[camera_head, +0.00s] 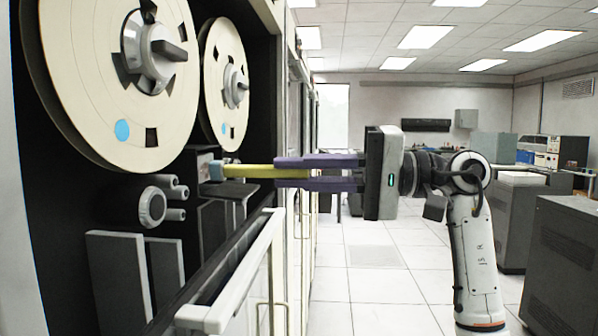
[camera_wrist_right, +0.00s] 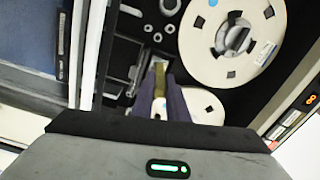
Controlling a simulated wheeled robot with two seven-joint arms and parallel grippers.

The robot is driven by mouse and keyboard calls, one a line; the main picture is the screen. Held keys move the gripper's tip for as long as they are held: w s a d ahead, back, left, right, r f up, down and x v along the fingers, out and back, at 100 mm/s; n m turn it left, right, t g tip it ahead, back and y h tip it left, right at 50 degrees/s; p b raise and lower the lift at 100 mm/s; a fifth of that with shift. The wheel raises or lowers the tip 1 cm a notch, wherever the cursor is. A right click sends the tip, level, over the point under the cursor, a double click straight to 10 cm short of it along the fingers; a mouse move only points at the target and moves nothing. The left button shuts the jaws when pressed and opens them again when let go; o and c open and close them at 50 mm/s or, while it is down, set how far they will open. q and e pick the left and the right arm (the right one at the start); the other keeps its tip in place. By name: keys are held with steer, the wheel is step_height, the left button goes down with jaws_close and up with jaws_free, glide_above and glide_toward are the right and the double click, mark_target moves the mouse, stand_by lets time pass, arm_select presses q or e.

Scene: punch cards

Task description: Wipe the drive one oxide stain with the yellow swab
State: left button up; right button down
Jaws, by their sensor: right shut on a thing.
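The yellow swab (camera_head: 262,171) is held level between the purple fingers of my right gripper (camera_head: 283,173), which is shut on it. I cannot tell whether the tip touches the block. In the right wrist view the swab (camera_wrist_right: 159,82) runs away from the camera between the fingers. The oxide stain cannot be made out; the tip may hide it. My left gripper is not in view.
Two cream tape reels (camera_head: 120,80) and (camera_head: 225,85) sit above the swab on the drive. A pale handle bar (camera_head: 240,275) of the open drive door juts out below. Grey cabinets (camera_head: 565,260) stand at the right; the white floor (camera_head: 375,285) between is clear.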

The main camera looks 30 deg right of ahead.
steer(key=shift+w+a, duration=0.2)
stand_by(0.3)
steer(key=shift+w+a, duration=0.4)
steer(key=shift+a, duration=0.15)
steer(key=shift+w, duration=0.1)
